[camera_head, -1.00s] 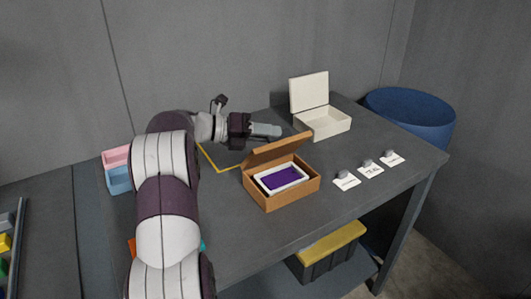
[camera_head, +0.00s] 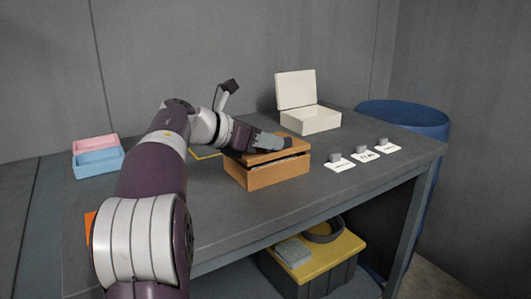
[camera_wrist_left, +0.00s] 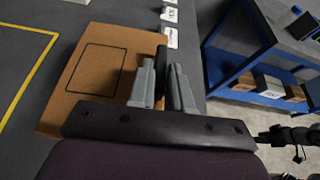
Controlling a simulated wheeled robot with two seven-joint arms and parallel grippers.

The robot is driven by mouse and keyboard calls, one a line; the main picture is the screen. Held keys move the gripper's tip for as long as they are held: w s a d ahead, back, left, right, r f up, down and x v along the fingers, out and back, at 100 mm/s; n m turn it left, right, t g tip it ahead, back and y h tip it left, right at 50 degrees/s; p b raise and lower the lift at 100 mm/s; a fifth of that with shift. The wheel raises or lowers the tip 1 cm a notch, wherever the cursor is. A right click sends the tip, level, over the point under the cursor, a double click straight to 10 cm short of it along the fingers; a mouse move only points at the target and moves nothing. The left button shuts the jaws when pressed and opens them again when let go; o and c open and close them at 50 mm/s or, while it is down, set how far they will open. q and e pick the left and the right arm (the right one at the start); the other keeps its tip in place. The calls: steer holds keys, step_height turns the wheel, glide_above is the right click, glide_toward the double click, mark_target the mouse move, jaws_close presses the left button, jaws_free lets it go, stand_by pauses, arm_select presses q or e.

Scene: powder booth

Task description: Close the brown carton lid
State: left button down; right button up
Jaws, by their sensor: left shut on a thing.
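The brown carton (camera_head: 268,176) stands on the grey table with its lid (camera_head: 298,146) lowered almost flat. A thin dark gap shows between lid and box at the front, so the lid is slightly raised. My left gripper (camera_head: 284,143) reaches over the lid from the left. In the left wrist view its fingers (camera_wrist_left: 163,88) are close together at one edge of the lid (camera_wrist_left: 90,85), which has a dark rectangle outline, and are shut on that edge. The carton's contents are hidden under the lid.
A cream box (camera_head: 312,119) with its lid up stands behind. Label cards (camera_head: 362,156) with small dark objects lie to the right. Pink (camera_head: 92,143) and blue (camera_head: 98,160) bins sit at the left. The tabletop before the carton is clear. A blue barrel (camera_head: 405,116) stands behind the table's right end.

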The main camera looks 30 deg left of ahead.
arm_select(q)
steer(key=shift+s+d+f+m+y+b, duration=0.1)
steer(key=shift+d+f+m+y+b, duration=0.2)
steer(key=shift+f+b, duration=0.45)
arm_select(e)
steer(key=shift+f, duration=1.25)
arm_select(q)
steer(key=shift+a+r, duration=0.1)
steer(key=shift+r, duration=0.05)
steer(key=c, duration=1.1)
jaws_free()
steer(key=p+v, duration=0.2)
steer(key=v, duration=1)
steer(key=shift+s+a, duration=0.2)
steer(key=shift+s, duration=0.1)
arm_select(e)
step_height(320, 180, up, 2)
steer(key=shift+r, duration=0.25)
